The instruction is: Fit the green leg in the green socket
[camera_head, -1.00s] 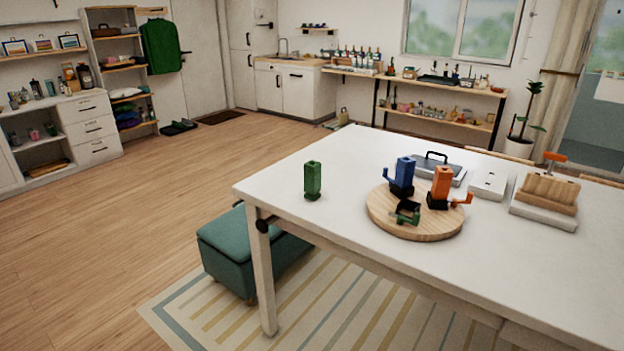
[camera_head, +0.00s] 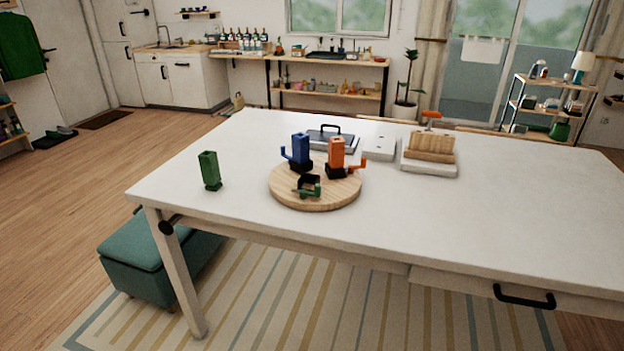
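The green leg (camera_head: 209,170) stands upright on the white table (camera_head: 480,205), near its left end. The green socket (camera_head: 309,188) is a small dark and green piece at the front of a round wooden board (camera_head: 316,199). Its opening shows no leg in it. A blue leg (camera_head: 300,148) and an orange leg (camera_head: 337,152) stand upright behind it on the same board, each in a dark base with a side arm of its own colour. The green leg is apart from the board, to its left. Neither of my grippers is in view.
A grey tray with a black handle (camera_head: 332,139), a white flat box (camera_head: 380,148) and a wooden block on a white base (camera_head: 430,149) sit behind the board. The table's right half is clear. A teal bench (camera_head: 150,262) stands below the left end.

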